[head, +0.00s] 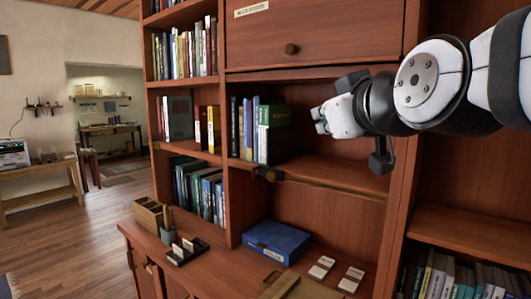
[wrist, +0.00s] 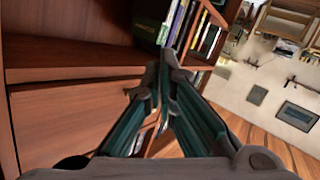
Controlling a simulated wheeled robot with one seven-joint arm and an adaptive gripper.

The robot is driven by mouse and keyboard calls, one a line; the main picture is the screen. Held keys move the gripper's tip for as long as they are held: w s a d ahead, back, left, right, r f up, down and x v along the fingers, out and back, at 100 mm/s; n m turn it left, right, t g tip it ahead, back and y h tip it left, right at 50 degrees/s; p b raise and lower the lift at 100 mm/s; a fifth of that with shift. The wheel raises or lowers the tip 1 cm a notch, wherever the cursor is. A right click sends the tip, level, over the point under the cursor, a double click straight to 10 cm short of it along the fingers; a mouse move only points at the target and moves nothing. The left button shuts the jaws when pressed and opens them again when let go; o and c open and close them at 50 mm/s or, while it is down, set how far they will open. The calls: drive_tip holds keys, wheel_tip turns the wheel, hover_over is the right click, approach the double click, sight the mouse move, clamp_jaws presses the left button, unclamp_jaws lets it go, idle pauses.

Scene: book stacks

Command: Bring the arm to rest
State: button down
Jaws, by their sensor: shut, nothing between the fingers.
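My gripper (head: 319,120) is at the upper right in the head view, at the end of my white and black arm reaching in from the right edge. It is in front of the open shelf bay, to the right of a row of upright books (head: 262,128). In the wrist view the fingers of my gripper (wrist: 165,75) come together at the tips. Nothing is held between them. The shelf and some books show beyond the fingertips in that view.
A wooden bookcase (head: 318,48) fills the middle and right. Its lower ledge holds a blue box (head: 276,241), a wooden organizer (head: 150,214) and small white cards (head: 321,267). A side table (head: 38,183) stands far left.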

drive_tip(key=s+d+f+m+g+h, duration=0.1)
drive_tip(key=s+d+f+m+g, duration=0.2)
drive_tip(key=s+f, duration=0.8)
drive_tip(key=s+d+f+m+g+h, duration=0.2)
drive_tip(key=s+d+f+g, duration=0.4)
drive_tip(key=s+f, duration=0.6)
drive_tip(key=shift+f+m+g, duration=0.4)
drive_tip(key=shift+f+g, duration=0.5)
drive_tip(key=shift+g, duration=0.1)
